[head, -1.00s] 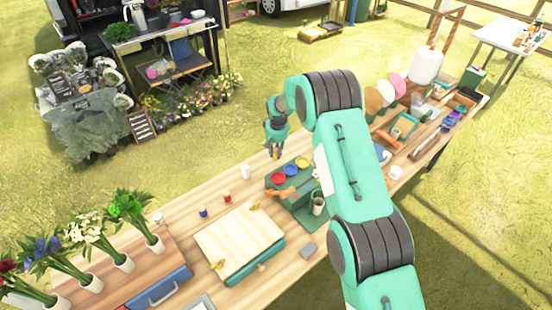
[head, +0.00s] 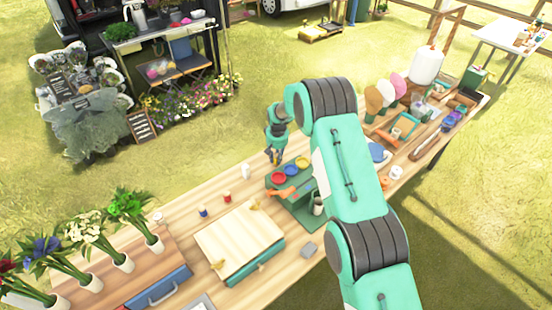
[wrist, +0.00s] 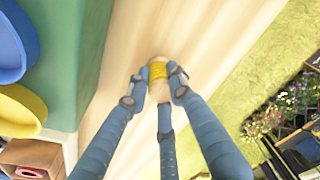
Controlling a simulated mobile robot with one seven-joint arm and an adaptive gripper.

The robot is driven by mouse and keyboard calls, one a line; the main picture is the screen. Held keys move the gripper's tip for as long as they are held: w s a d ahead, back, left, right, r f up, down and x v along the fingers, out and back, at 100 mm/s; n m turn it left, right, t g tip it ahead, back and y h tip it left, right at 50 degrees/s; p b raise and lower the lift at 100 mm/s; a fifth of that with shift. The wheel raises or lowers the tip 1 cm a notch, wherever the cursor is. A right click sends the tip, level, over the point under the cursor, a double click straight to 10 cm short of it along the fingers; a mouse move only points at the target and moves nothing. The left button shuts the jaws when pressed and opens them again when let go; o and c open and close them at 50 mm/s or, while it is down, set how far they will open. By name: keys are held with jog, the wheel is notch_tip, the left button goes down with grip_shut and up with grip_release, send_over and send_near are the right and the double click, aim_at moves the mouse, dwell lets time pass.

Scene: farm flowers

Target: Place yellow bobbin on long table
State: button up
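My gripper (wrist: 159,80), with blue-grey fingers, is shut on the yellow bobbin (wrist: 158,71), which has pale wooden ends. Its fingertips touch both sides of the bobbin in the wrist view. In the head view my gripper (head: 273,158) is low at the far edge of the long wooden table (head: 185,222), beside the green stand. The bobbin is too small and covered to make out there. I cannot tell whether its lower end touches the wood.
The green stand (head: 312,212) with red, blue and yellow dishes is close beside my gripper.

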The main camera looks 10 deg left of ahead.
jog(key=o, duration=0.4)
jog(key=shift+o, duration=0.2)
jog(key=shift+r, duration=0.1)
notch_tip(320, 180, up, 12)
jog(key=s, duration=0.1)
jog(key=shift+d+p, duration=0.3)
jog(key=shift+p, duration=0.1)
dwell(0.9)
